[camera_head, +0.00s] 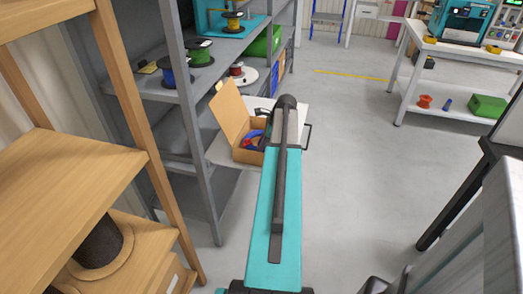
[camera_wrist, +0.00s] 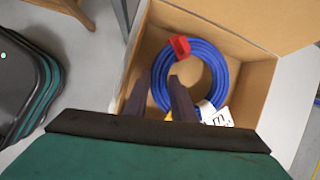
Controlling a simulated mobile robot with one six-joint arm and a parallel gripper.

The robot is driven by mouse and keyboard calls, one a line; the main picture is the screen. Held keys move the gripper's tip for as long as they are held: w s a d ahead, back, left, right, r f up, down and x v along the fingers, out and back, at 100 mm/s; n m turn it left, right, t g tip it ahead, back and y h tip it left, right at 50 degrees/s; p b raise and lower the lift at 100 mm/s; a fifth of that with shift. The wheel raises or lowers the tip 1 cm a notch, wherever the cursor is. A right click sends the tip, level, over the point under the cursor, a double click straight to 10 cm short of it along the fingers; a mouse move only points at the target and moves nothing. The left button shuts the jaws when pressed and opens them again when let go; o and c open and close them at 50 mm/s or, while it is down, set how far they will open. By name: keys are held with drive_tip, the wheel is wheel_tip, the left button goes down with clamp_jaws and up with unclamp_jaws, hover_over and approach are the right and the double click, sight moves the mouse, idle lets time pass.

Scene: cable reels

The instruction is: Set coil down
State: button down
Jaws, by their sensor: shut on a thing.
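The coil (camera_wrist: 214,68) is a ring of blue cable with a red clip at its top and a white label at its lower right. In the wrist view, my gripper (camera_wrist: 158,92) is shut on the left side of the coil, one dark finger on each side of the cable. The coil is inside an open cardboard box (camera_wrist: 245,84); I cannot tell whether it touches the floor of the box. In the head view, the box (camera_head: 246,155) shows left of my arm, with a bit of blue and red inside. My arm hides the fingertips there.
The box sits on a light surface beside a grey shelf (camera_head: 196,110) holding several cable reels. A raised box flap (camera_head: 230,110) stands on its left side. A wooden rack (camera_head: 120,150) is at the near left. Open floor (camera_head: 355,150) lies to the right.

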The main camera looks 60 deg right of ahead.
drive_tip(key=shift+f, duration=1.4)
drive_tip(key=shift+f, duration=0.1)
drive_tip(key=c, duration=1.8)
unclamp_jaws()
drive_tip(key=shift+o, duration=0.2)
drive_tip(key=v, duration=1.2)
